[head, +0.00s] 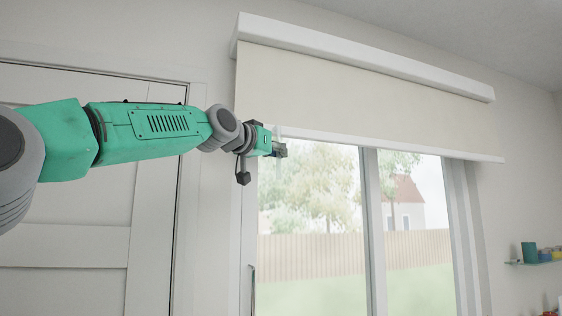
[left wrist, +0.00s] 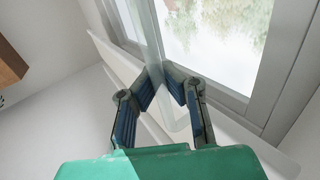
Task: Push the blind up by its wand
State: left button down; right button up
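The cream roller blind (head: 340,88) hangs partly down over the window, its white bottom bar (head: 400,147) across the upper glass. A pale, translucent wand (head: 279,131) shows faintly at the bar's left end, just above my left gripper (head: 280,150). In the left wrist view the wand (left wrist: 148,35) runs down between the two fingers of my left gripper (left wrist: 160,72). The fingertips are drawn in close on both sides of it and appear to grip it. My right gripper is in neither view.
The white blind housing (head: 360,58) runs along the top of the window. A white panelled door (head: 75,230) stands at left, behind my left arm. A small shelf (head: 540,262) with colored items is at far right. The space before the glass is clear.

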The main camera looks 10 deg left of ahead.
pick_arm(q)
jog(key=c, duration=1.6)
grip_release()
jog(key=shift+s+a, duration=0.1)
jog(key=shift+a, duration=0.05)
jog(key=v, duration=1.2)
jog(key=shift+a+f, duration=0.1)
jog(key=shift+a, duration=0.05)
